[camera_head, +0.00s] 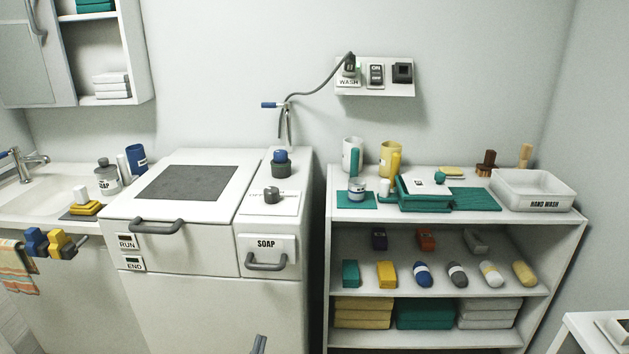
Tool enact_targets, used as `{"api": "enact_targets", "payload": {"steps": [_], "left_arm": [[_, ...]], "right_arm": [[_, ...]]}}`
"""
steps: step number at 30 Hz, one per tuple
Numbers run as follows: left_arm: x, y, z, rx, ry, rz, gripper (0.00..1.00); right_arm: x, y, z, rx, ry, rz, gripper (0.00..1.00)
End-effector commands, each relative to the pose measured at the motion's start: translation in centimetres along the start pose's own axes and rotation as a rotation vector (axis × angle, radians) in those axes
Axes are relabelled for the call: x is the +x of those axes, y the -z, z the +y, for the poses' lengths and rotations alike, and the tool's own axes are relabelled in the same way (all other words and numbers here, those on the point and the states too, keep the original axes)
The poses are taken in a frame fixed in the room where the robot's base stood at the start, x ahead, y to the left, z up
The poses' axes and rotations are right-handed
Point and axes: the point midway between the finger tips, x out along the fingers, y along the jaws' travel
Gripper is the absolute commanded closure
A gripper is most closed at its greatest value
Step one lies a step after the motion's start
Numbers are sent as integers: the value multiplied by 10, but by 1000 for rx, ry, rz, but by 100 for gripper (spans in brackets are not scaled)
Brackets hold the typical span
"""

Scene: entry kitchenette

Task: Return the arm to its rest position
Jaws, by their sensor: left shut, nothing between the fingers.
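My left gripper (259,344) shows only as a small grey tip at the bottom edge of the head view, in front of the white washer's lower front. It is shut and empty, low down and apart from everything around it. The rest of my left arm is out of the picture. My right gripper is not in view.
The white washer (130,205) with its SOAP drawer (268,247) stands behind my left gripper. A shelf unit (455,216) with teal and yellow items is to the right. A sink (40,192) is at left, and a white table edge (590,330) is at lower right.

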Motion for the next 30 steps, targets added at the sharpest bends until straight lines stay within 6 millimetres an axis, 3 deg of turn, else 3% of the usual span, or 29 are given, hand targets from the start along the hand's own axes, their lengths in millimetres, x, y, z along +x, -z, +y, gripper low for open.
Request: {"api": "enact_targets", "payload": {"steps": [5,8,11,15,21,24,27,30], "left_arm": [[-25,55,-35,498,155,63,100],[-50,97,-59,820,292,87,100],[-83,143,-79,1135,455,90,100],[-142,207,-100,1535,719,53,100],[-240,286,-109,1992,1130,-96,100],[-286,315,-105,2153,1324,-203,100],[-322,335,-100,2262,1476,-306,100],[-346,347,-95,2324,1576,-382,100]], "right_arm": [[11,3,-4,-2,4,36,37],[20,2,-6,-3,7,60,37],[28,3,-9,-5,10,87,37],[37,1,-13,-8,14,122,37],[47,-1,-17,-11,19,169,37],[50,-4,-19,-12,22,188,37],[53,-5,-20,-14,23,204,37],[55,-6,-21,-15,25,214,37]]}}
